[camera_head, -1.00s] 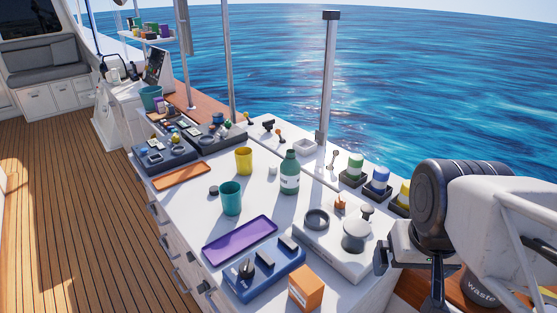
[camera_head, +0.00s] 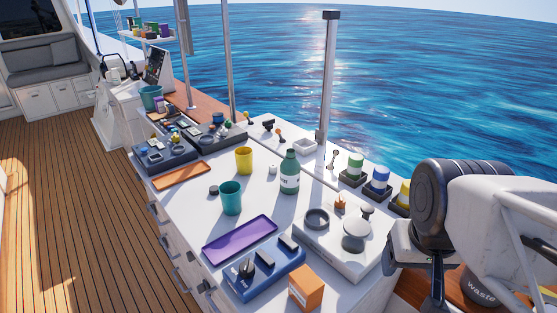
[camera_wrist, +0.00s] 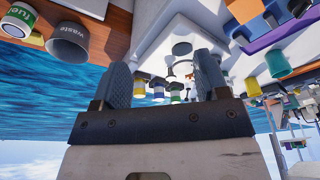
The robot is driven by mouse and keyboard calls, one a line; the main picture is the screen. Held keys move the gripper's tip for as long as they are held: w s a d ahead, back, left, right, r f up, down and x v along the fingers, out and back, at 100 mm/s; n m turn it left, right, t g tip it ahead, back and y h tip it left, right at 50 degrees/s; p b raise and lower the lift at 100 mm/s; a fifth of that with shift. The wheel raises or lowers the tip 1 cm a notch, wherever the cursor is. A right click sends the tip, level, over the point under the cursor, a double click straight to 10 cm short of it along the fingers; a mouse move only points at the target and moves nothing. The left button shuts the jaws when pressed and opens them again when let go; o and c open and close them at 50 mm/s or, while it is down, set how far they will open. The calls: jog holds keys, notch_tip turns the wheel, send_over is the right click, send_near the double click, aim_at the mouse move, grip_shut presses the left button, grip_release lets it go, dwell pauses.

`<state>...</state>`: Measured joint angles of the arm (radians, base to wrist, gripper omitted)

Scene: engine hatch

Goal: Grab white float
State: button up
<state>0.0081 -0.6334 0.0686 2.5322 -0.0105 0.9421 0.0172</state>
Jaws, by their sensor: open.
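A small white piece (camera_head: 272,170) stands on the white counter between the yellow cup and the green bottle. It looks like the white float, but it is too small to be sure. I cannot pick it out in the wrist view. My gripper (camera_wrist: 164,85) is open, with its two dark fingers apart and nothing between them. In the head view my arm is at the right, beyond the front right corner of the counter and well apart from the white piece. My fingertips are hard to make out there.
The green bottle (camera_head: 289,172), yellow cup (camera_head: 244,160) and teal cup (camera_head: 231,198) stand near the white piece. A purple tray (camera_head: 240,239), blue block (camera_head: 264,276), orange box (camera_head: 306,288) and stove-like unit (camera_head: 330,243) fill the nearer counter. A metal post (camera_head: 328,80) rises at the back edge.

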jog(key=w+v, duration=0.1)
jog(key=v, duration=0.4)
jog(key=w+a+r+m+g+y, duration=0.1)
jog(key=w+a+r+m+y, duration=0.15)
jog(key=w, duration=0.75)
jog(key=w+a+r+m+g+y, duration=0.1)
jog(key=w+a+r+m+y, duration=0.2)
jog(key=w, duration=0.6)
jog(key=w+a+r+m+g+y, duration=0.1)
jog(key=w+a+r+m, duration=0.3)
jog(key=w, duration=0.6)
jog(key=w+a+f+m+y, duration=0.2)
jog(key=w+a+f, duration=0.15)
jog(key=w, duration=0.75)
jog(key=w+a+f+m+g+y, duration=0.1)
jog(key=w+a+f+m+y, duration=0.25)
jog(key=w, duration=0.75)
jog(key=w+a+f+m+y, duration=0.15)
jog(key=w+a, duration=0.25)
jog(key=w, duration=0.7)
notch_tip(320, 180, down, 26)
jog(key=shift+s+a+r, duration=0.1)
jog(key=shift+s, duration=0.05)
